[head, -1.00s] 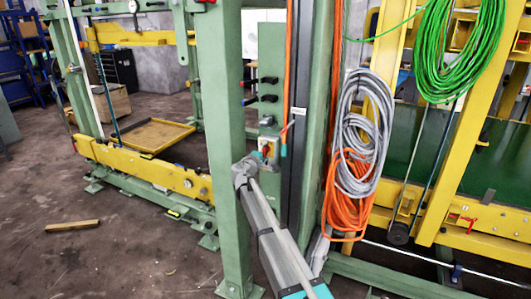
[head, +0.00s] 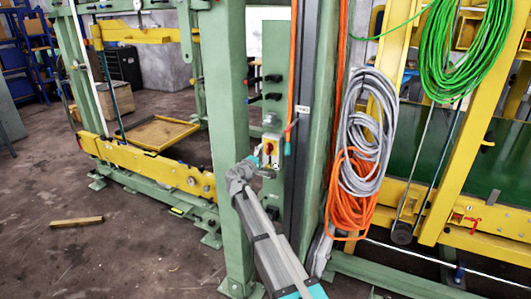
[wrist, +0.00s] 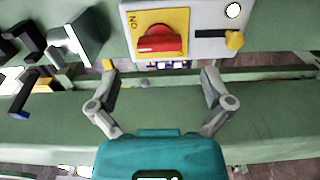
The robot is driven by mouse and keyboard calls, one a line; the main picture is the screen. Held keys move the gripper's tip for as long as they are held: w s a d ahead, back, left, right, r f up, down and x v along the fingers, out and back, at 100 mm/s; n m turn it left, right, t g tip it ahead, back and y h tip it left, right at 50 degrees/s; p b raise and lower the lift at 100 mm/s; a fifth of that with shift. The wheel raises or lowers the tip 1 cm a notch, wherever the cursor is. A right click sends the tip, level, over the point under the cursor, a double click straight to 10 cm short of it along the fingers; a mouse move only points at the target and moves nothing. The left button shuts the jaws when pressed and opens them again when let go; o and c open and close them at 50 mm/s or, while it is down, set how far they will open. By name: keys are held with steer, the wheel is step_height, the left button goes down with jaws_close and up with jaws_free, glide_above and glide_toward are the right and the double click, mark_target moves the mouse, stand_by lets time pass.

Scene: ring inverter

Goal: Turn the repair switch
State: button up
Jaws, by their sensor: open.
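The repair switch is a red rotary knob on a yellow plate, set in a grey-white box; the knob (wrist: 158,40) shows at the top of the wrist view, its grip lying roughly across the picture. In the head view the switch (head: 268,149) is small, on the green column beyond the end of my arm. My gripper (wrist: 162,75) is open and empty, its two grey fingers spread wide, with the knob just ahead between the lines of the fingertips. They look apart from it. In the head view my gripper (head: 250,163) is near the switch, partly hard to make out.
A yellow lever or key (wrist: 234,40) sits right of the knob on the same box. Black handles (wrist: 28,38) stick out at the left. In the head view, grey cable coils (head: 368,130) and orange cable (head: 350,195) hang to the right; a green post (head: 222,120) stands close left.

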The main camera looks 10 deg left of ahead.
steer(key=v, duration=0.6)
steer(key=shift+s, duration=0.25)
